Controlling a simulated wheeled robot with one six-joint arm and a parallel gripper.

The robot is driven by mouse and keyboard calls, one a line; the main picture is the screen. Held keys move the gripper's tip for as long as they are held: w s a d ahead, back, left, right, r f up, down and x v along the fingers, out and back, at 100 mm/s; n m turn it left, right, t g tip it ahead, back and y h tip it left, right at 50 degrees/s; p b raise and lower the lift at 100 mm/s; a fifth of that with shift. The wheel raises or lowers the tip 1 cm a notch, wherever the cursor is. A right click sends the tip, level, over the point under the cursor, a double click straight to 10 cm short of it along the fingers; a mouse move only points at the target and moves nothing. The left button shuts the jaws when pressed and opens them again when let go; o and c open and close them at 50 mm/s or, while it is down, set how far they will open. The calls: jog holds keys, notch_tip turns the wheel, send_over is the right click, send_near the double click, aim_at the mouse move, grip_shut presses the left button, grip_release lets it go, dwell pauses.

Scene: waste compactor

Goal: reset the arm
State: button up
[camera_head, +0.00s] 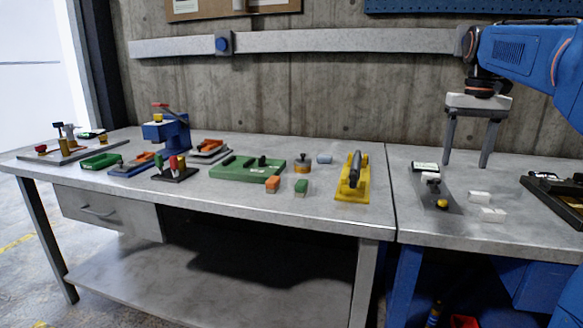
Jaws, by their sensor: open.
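My gripper (467,160) hangs from the blue arm at the upper right and points down over the right bench. Its two grey fingers are apart with nothing between them. The fingertips are above or near the back of the right bench top; I cannot tell the exact gap. A small grey plate with a yellow knob (443,203) and a white-labelled block (425,168) lies to the lower left of the fingers.
White blocks (480,197) lie on the right bench. A dark tray (560,195) sits at its right edge. The left bench (330,214) carries a yellow fixture (353,180), a green fixture (240,170) and a blue press (172,133). A concrete wall (330,90) stands behind.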

jog(key=s+a+f+n+t, duration=0.1)
jog(key=s+a+f, duration=0.3)
jog(key=s+f, duration=0.5)
jog(key=s+a+f+n+t, duration=0.1)
jog(key=s+a+f+t, duration=0.1)
jog(key=s+a+f, duration=0.3)
jog(key=s+a+f+n+t, duration=0.1)
jog(key=s+a+f, duration=0.4)
jog(key=s+f, duration=0.7)
jog(key=shift+s+f, duration=0.4)
jog(key=shift+s, duration=0.75)
